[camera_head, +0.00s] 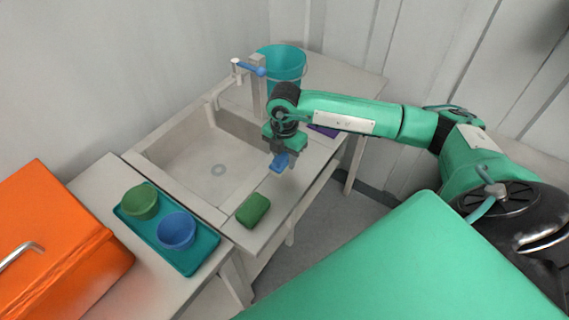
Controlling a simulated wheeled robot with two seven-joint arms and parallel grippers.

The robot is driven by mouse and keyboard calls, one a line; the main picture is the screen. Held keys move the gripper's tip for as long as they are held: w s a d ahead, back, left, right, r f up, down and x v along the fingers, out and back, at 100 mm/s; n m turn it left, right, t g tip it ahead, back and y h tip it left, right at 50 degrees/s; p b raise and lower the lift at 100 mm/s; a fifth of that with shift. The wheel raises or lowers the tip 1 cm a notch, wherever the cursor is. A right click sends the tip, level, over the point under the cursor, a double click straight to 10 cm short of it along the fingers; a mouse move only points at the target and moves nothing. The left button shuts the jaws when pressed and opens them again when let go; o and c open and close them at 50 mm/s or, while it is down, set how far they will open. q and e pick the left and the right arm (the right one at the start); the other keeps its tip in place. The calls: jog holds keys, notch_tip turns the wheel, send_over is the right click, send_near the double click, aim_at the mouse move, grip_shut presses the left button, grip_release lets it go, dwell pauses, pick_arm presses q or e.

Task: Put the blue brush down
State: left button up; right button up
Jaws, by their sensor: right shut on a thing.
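The blue brush (280,162) is in my right gripper (287,150), at the front right rim of the sink unit. The gripper points down and is shut on the brush. Only part of the brush shows below the fingers; the gripper hides the rest. I cannot tell whether the brush touches the surface under it. My left gripper is not in view.
A sink basin (185,165) with a tap lies left of the gripper. A green sponge (253,209) sits on the front rim. A teal tray (190,262) holds a green bowl (141,202) and a blue bowl (176,230). A teal bucket (283,68) and a purple item (323,130) are behind.

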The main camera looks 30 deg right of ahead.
aim_at(284, 165)
notch_tip(284, 165, down, 4)
jog(key=shift+r+p, duration=0.2)
jog(key=shift+p, duration=0.2)
jog(key=shift+f, duration=0.25)
jog(key=o, duration=1)
jog(key=shift+o, duration=0.2)
jog(key=shift+r, duration=0.1)
jog(key=shift+r, duration=0.25)
notch_tip(284, 165, up, 12)
jog(key=shift+f+b, duration=0.15)
jog(key=shift+b, duration=1.05)
jog(key=shift+f, duration=0.1)
